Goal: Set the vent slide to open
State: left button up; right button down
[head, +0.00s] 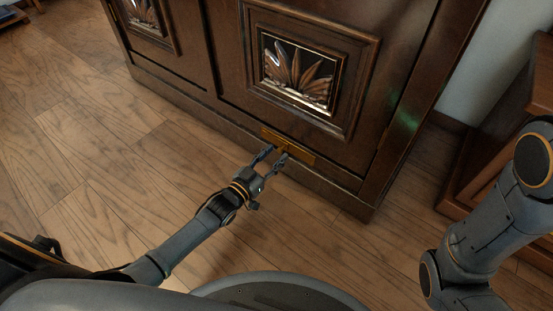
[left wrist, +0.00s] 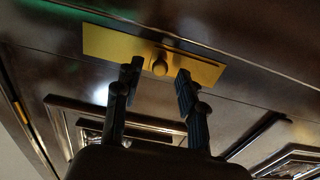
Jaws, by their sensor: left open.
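The vent slide is a brass plate (head: 301,150) low on the front of the dark wooden armoire (head: 340,120). In the left wrist view the brass plate (left wrist: 110,42) has a small round knob (left wrist: 160,68) near its middle. My left gripper (head: 273,156) is open at the plate, and in the left wrist view its two fingertips (left wrist: 158,72) lie on either side of the knob, with a gap visible on both sides. My right gripper is not in view; only part of my right arm shows at the right of the head view.
The armoire's door has a carved leaf panel (head: 297,75) above the plate. A wooden piece of furniture (head: 490,150) stands at the right, beyond a narrow floor gap. The plank floor (head: 100,150) to the left is clear.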

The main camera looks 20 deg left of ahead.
pick_arm(q)
jog(key=shift+x, duration=0.8)
grip_shut()
jog(key=shift+d, duration=0.2)
